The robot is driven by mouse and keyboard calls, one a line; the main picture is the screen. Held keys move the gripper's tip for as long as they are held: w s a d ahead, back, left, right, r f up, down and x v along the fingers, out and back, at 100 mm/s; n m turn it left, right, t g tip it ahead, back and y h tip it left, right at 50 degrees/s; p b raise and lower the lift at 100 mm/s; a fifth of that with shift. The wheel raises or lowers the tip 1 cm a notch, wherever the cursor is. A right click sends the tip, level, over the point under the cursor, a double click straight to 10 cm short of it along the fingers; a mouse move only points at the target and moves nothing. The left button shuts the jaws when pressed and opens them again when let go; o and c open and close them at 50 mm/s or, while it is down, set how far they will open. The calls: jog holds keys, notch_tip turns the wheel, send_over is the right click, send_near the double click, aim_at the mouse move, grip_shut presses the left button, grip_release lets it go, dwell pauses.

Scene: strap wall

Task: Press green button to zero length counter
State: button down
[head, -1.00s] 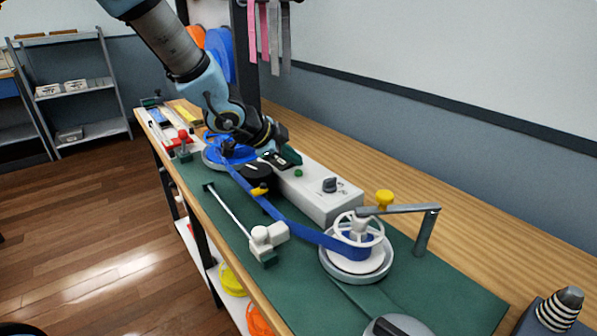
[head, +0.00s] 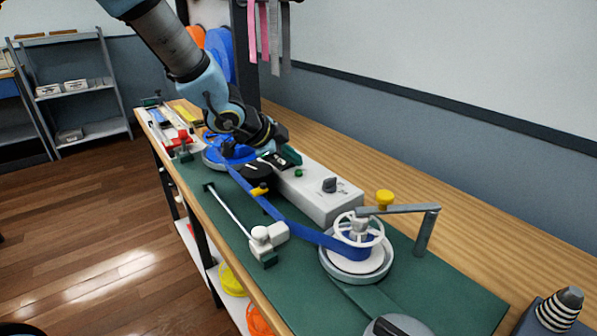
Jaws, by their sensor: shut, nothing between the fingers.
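The green button (head: 298,173) is a small round cap on top of the long light-grey counter box (head: 320,194). A dark display housing with a green edge (head: 291,156) sits at the box's far end, partly hidden behind my gripper. My gripper (head: 271,152) is shut and empty, pointing down just above the far end of the box. It is to the left of and beyond the green button and looks apart from it. Its fingertips are small and partly dark against the housing, so their exact height is hard to tell.
A blue strap (head: 290,220) runs to a white-spoked reel (head: 357,228) at the right. A yellow knob (head: 384,198) and grey bracket arm (head: 400,209) stand nearby.

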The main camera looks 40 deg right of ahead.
aim_at(294, 177)
jog(key=shift+f+b, duration=0.3)
jog(key=shift+f, duration=0.1)
jog(key=shift+f+b, duration=0.45)
jog(key=shift+f, duration=0.1)
dwell(0.7)
jog(key=shift+r, duration=0.2)
jog(key=shift+r+p, duration=0.8)
jog(key=shift+p, duration=0.25)
notch_tip(294, 177, up, 5)
jog(key=p, duration=0.5)
